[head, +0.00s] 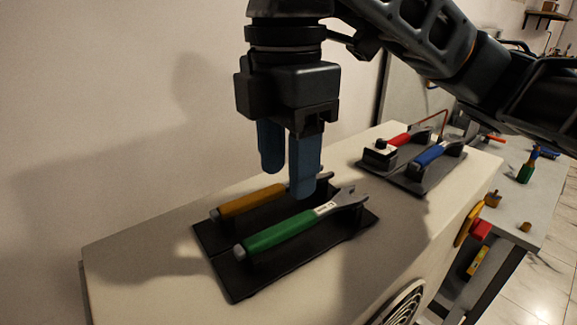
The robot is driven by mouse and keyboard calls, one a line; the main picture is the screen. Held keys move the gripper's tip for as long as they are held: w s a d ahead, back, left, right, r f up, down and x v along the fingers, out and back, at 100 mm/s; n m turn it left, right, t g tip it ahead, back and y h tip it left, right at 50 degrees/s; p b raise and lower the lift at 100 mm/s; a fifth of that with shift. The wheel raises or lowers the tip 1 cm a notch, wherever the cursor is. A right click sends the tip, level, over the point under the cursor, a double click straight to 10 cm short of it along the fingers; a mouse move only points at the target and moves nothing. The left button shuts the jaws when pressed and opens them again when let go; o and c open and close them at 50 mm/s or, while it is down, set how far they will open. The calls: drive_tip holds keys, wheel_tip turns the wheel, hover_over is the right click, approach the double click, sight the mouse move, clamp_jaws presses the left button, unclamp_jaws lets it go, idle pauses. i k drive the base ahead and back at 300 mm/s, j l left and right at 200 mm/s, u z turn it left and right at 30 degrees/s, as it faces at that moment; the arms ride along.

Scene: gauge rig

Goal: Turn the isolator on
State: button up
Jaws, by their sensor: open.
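A yellow disc with a red knob (480,230), which looks like the isolator, sticks out from the right side face of the pale cabinet (150,260). I see it edge-on, so its switch position cannot be read. My gripper (288,183) points down with its two blue fingers apart and empty. It hangs above the cabinet top, well to the left of the red knob, over the tools on the near black mat. I cannot tell how far its fingertips are above the tools.
A green-handled tool (280,232) and an orange-handled tool (248,200) lie on a black mat. Red-handled (400,138) and blue-handled (430,154) tools lie on another mat farther back. A round grille (405,305) is on the side face. A grey bench (530,205) with small items stands at right.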

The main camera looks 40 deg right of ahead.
sight(478, 230)
drive_tip(key=z, duration=1.3)
